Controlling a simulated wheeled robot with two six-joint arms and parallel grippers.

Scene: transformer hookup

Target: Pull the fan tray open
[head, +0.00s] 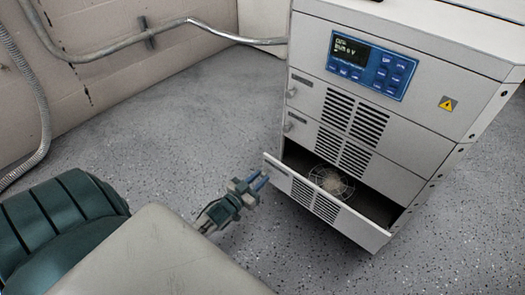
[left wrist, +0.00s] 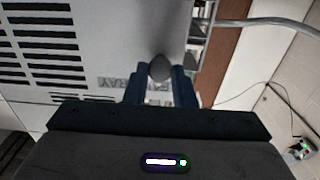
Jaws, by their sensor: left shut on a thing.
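The fan tray (head: 345,222) is the lowest drawer of the grey cabinet (head: 420,125). It stands pulled out, and a round fan with a wire guard (head: 331,180) shows inside it. My left gripper (head: 258,181) is at the left end of the tray's front. In the left wrist view its two blue fingers (left wrist: 158,90) are shut on a dark rounded knob (left wrist: 160,68), the tray's handle. A partly hidden label with letters shows on the tray front beside the fingers. My right gripper is not in view.
Two closed drawers with slotted fronts (head: 355,110) and small handles sit above the tray, under a blue control panel (head: 372,67). A pipe (head: 190,22) and a hose run along the wall at left. The speckled floor (head: 215,110) before the cabinet is clear.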

